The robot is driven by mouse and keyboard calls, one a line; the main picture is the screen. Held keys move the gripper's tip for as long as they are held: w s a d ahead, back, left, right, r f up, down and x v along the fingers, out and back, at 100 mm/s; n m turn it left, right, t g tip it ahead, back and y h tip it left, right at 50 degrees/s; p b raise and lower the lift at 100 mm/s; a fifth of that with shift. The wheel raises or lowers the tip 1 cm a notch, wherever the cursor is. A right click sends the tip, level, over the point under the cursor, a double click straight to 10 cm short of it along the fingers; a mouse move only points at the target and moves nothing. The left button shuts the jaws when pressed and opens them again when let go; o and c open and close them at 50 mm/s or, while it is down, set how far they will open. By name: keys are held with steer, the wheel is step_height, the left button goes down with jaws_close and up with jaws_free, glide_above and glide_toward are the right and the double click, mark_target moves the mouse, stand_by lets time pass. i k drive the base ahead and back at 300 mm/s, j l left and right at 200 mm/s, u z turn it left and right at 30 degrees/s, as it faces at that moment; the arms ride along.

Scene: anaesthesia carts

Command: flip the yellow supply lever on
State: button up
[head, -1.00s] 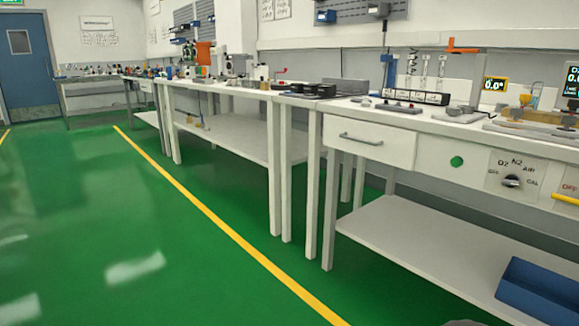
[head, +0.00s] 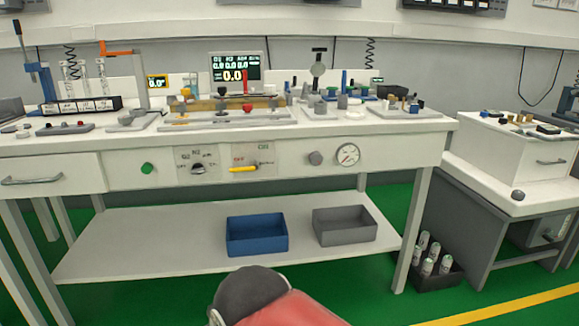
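The yellow supply lever (head: 243,169) is on the front panel of the white workbench, left of centre in the head view. It lies about level, its free end to the left, on a small plate with red lettering at upper left and green lettering at upper right. The lettering is too small to read surely. A black selector knob (head: 198,169) with gas labels sits just left of it. My gripper is not in view; only a rounded black and red part of my own body shows at the bottom centre.
The panel also has a green button (head: 147,169), a grey knob (head: 315,158) and a round gauge (head: 347,154). A blue bin (head: 257,236) and a grey bin (head: 344,226) stand on the lower shelf. A white drawer unit (head: 515,150) stands to the right. Green floor shows beside the bench.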

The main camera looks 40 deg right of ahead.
mark_target(255, 166)
steer(key=z, duration=0.8)
steer(key=j+u, duration=0.6)
steer(key=u, duration=0.2)
steer(key=k+j, duration=0.05)
